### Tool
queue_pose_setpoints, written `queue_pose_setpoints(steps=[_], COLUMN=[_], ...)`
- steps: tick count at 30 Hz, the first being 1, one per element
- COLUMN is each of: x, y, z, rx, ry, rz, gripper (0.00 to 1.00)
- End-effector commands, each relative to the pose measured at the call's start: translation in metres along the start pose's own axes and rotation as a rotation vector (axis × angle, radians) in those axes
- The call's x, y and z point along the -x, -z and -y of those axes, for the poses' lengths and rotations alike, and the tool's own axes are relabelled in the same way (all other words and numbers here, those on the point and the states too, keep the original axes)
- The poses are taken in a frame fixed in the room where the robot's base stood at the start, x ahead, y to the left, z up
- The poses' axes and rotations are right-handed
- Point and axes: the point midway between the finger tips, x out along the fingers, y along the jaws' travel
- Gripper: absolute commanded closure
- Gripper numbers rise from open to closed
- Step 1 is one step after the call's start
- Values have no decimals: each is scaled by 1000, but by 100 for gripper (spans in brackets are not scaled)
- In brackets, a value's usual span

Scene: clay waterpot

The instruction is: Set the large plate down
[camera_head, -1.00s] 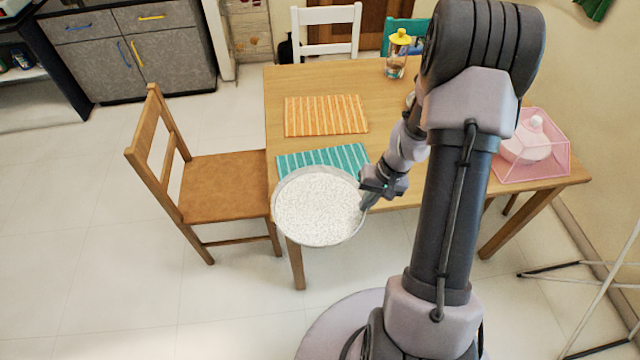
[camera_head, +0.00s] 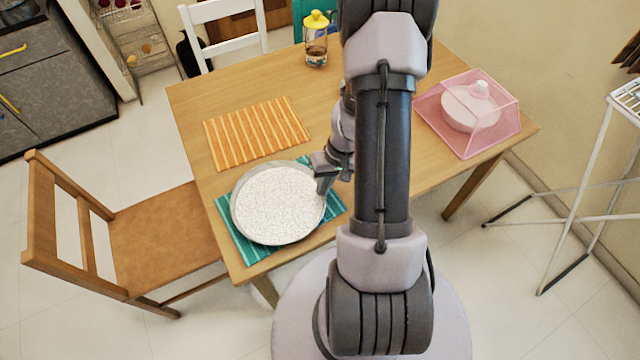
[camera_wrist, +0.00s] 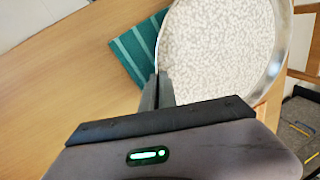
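The large plate (camera_head: 278,204) is round, with a speckled white face and a silvery rim. In the head view it is over the teal striped placemat (camera_head: 240,243) near the table's front left corner. I cannot tell whether it touches the mat. My gripper (camera_head: 322,188) is at the plate's right edge, its fingers closed on the rim. In the wrist view the plate (camera_wrist: 222,45) extends beyond my fingers (camera_wrist: 158,85), with part of the teal mat (camera_wrist: 140,46) showing beside it.
An orange striped placemat (camera_head: 256,133) lies behind the plate. A jar with a yellow lid (camera_head: 316,40) and a pink mesh cover (camera_head: 468,112) stand on the wooden table (camera_head: 370,180). A brown chair (camera_head: 160,235) is at the left.

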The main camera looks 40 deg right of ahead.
Motion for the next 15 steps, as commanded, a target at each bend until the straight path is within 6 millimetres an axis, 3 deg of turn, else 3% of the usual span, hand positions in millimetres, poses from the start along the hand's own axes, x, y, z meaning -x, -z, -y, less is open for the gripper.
queue_pose_setpoints(steps=[5,9,15], x=[-3,-2,-2], y=[0,0,0], z=[-1,-1,-1], rx=[-1,0,0], ry=[0,0,0], rz=[-1,0,0], gripper=[100,76,76])
